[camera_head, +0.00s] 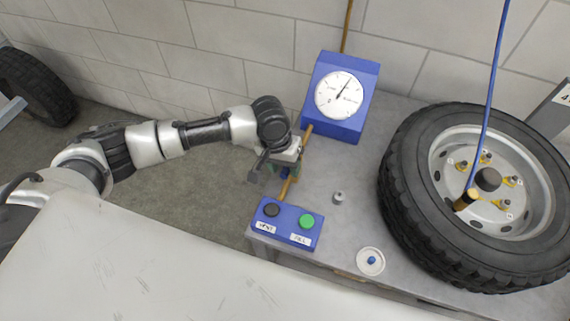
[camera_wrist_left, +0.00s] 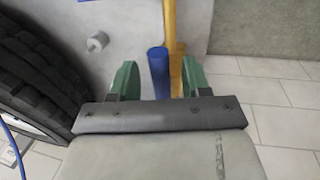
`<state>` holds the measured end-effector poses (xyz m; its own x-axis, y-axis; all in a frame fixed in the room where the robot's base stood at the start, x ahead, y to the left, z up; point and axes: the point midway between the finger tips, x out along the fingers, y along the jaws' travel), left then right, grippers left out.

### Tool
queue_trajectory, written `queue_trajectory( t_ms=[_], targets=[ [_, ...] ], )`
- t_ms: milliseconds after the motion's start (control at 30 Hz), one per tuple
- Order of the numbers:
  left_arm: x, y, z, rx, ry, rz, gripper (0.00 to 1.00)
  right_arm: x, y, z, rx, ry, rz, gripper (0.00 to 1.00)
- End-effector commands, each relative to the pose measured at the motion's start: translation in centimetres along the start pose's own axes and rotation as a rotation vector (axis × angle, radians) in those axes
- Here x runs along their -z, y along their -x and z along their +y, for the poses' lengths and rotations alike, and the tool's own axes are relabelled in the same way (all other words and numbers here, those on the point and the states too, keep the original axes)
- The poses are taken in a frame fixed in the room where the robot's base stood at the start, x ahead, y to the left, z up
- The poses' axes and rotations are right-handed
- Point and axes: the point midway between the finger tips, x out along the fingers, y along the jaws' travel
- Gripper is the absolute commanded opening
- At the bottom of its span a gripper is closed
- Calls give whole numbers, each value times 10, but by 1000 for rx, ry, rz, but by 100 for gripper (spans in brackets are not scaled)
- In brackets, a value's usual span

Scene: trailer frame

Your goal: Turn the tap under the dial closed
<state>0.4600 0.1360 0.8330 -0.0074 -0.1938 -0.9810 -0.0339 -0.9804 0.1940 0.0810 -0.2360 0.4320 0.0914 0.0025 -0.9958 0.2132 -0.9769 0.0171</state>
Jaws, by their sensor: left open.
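The dial (camera_head: 340,95) is a white round face on a blue box at the back of the grey bench. A yellow pipe (camera_head: 307,134) runs down from it toward a blue button box. My left gripper (camera_head: 284,168) is over this pipe, below the dial, and hides most of the tap. In the left wrist view, a blue bar, seemingly the tap's handle (camera_wrist_left: 157,73), stands between the two green fingers of the left gripper (camera_wrist_left: 159,80). The fingers are open, with a gap on each side of it. The yellow pipe (camera_wrist_left: 175,50) passes beside the handle. My right gripper is out of view.
The blue box (camera_head: 286,225) with a black and a green button sits at the bench's front left. A small grey cap (camera_head: 339,198) and a white dish (camera_head: 370,261) lie near. A large wheel (camera_head: 480,195) with a blue hose fills the right side.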

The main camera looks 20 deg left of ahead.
Motion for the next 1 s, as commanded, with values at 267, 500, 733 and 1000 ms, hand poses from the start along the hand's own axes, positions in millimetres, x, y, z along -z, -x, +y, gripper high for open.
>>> queue_trajectory(
  t_ms=[267,500,733,1000],
  targets=[
    [0,-2,0,0,-1,1,47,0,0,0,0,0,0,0],
    [0,-2,0,0,-1,1,15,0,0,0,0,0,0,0],
    [0,-2,0,0,-1,1,0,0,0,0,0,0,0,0],
    [0,0,2,-1,26,5,0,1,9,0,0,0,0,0]
  ],
)
